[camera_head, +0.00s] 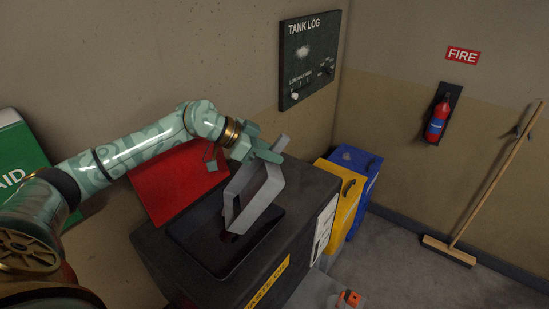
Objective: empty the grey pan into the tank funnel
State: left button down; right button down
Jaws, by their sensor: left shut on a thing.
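The grey pan (236,214) is in the middle of the head view, tipped steeply on its side above the tank funnel. My left gripper (268,153) is shut on the pan's upper edge. The funnel (205,262) is a wide black square basin set in the top of the dark waste oil tank (305,192). A dark patch shows in the funnel below the pan's low corner; I cannot tell whether oil is running. The red lid (170,190) stands open against the wall behind. My right gripper is not in view.
A yellow bin (345,190) and a blue bin (369,170) stand right of the tank. A tank log board (309,60) hangs above. A fire extinguisher (438,118) and a broom (490,195) are at the right wall.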

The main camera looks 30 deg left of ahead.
pick_arm(q)
jog(key=shift+s+a+r+t+h+b, duration=0.35)
jog(key=shift+s+a+r+b, duration=0.25)
jog(key=shift+b, duration=1.2)
jog(key=shift+s+a+r+t+h+b, duration=0.4)
jog(key=shift+s+a+b, duration=0.35)
jog(key=shift+b, duration=1.1)
jog(key=shift+s+a+r+t+h+b, duration=0.45)
jog(key=shift+a+b, duration=0.3)
jog(key=shift+b, duration=1.05)
jog(key=s+a+r+t+h+b, duration=0.2)
jog(key=s+a+b, duration=0.3)
jog(key=b, duration=0.1)
jog(key=shift+s+r+t+h+b, duration=0.15)
jog(key=shift+s+t+h+b, duration=0.1)
jog(key=shift+t+h+b, duration=0.15)
jog(key=shift+a, duration=0.15)
dwell(1.4)
